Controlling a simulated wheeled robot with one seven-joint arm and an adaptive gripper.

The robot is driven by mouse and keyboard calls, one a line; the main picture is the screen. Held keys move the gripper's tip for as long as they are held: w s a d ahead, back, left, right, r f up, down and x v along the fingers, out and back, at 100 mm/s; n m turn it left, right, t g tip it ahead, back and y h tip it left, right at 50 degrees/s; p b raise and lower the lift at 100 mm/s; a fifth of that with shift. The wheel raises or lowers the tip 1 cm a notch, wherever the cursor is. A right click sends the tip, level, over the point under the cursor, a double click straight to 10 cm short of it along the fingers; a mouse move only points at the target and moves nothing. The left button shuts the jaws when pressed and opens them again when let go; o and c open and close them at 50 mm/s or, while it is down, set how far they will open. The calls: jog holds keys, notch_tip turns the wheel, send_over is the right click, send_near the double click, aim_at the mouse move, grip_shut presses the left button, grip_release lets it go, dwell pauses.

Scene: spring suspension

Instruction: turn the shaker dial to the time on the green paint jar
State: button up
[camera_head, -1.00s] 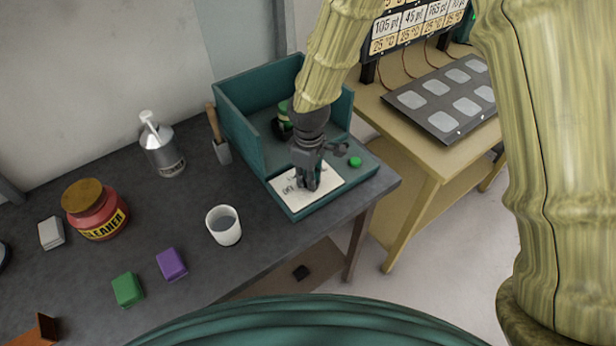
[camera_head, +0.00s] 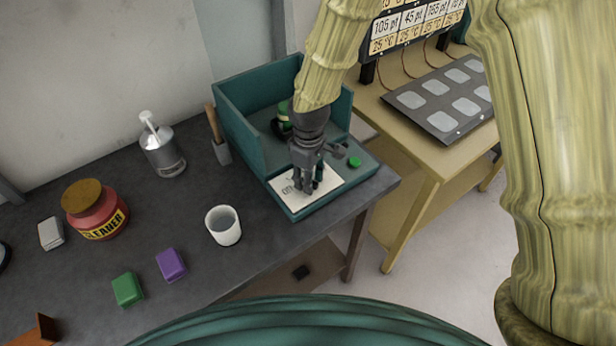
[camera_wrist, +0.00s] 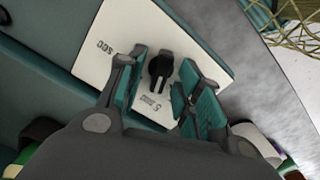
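The shaker (camera_head: 237,125) is a teal open-topped box on the dark bench, with a white dial plate (camera_head: 283,190) on its front ledge. In the wrist view the plate (camera_wrist: 100,38) carries the small black dial knob (camera_wrist: 160,67) and partly legible markings. My gripper (camera_head: 307,190) is over the plate, pointing down. In the wrist view my gripper (camera_wrist: 165,92) has its two teal-padded fingers spread on either side of the knob, with gaps showing. The green paint jar (camera_head: 283,118) stands inside the box, partly hidden by my arm; its label is not readable.
A green button (camera_head: 354,162) sits on the ledge right of my gripper. A white cup (camera_head: 223,226), a brush (camera_head: 217,140), a metal pump can (camera_head: 162,150) and a red cleaner jar (camera_head: 95,210) stand left. A tan table (camera_head: 420,160) is at right.

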notch_tip(320, 180, up, 12)
dwell(0.7)
dwell(0.4)
